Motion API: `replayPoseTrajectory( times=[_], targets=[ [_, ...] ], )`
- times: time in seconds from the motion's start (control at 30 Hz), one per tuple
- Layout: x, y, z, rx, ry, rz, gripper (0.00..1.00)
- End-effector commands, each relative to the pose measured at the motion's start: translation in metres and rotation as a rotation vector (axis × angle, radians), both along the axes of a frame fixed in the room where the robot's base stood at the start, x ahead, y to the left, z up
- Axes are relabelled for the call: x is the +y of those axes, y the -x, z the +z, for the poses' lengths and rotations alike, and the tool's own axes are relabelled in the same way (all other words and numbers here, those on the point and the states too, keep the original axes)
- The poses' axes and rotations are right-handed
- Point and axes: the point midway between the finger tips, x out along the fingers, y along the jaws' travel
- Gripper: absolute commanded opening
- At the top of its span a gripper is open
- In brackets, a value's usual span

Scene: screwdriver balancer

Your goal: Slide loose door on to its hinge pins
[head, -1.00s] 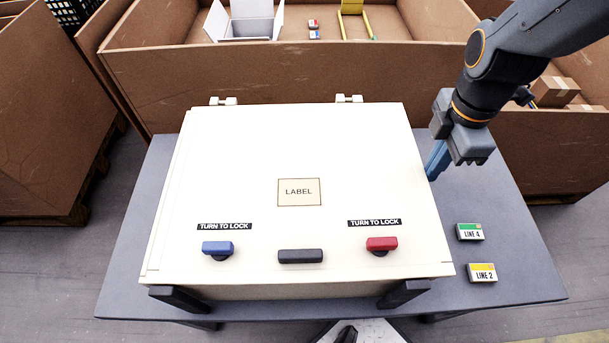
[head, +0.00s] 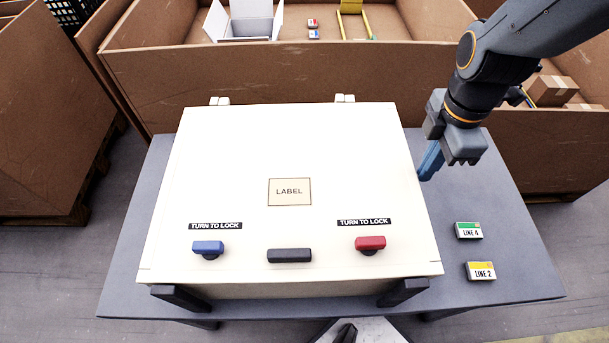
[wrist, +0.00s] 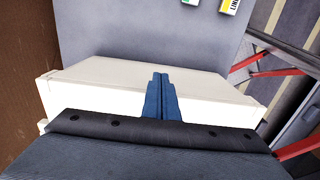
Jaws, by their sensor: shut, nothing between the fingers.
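The cream door (head: 240,165) lies flat over the cabinet box, with a label, two lock knobs and a black handle. Its side edge also shows in the wrist view (wrist: 90,80). Small hinge parts (head: 219,101) at the back left and hinge parts (head: 345,98) at the back right look closed up, with no clear gap; the pins are not visible. My gripper (head: 425,172) is shut and empty, its blue fingers against or very close to the door's right edge; contact cannot be told for sure. The fingers also show in the wrist view (wrist: 160,82).
The cabinet stands on a grey table (head: 500,240) with free room at right. Two small boxes, LINE 4 (head: 468,230) and LINE 2 (head: 480,271), lie there. Large brown bins (head: 280,75) stand close behind.

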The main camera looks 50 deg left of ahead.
Motion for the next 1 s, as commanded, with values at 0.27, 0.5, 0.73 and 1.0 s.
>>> replayPoseTrajectory(
  times=[0.27,0.5,0.73,1.0],
  targets=[
    [-0.004,-0.005,0.006,-0.001,-0.001,0.0,0.0],
    [-0.003,-0.004,0.032,-0.001,-0.002,-0.001,0.0],
    [-0.003,-0.004,0.057,-0.001,-0.001,0.0,0.0],
    [-0.004,-0.004,0.071,-0.001,-0.001,0.001,0.0]
  ],
)
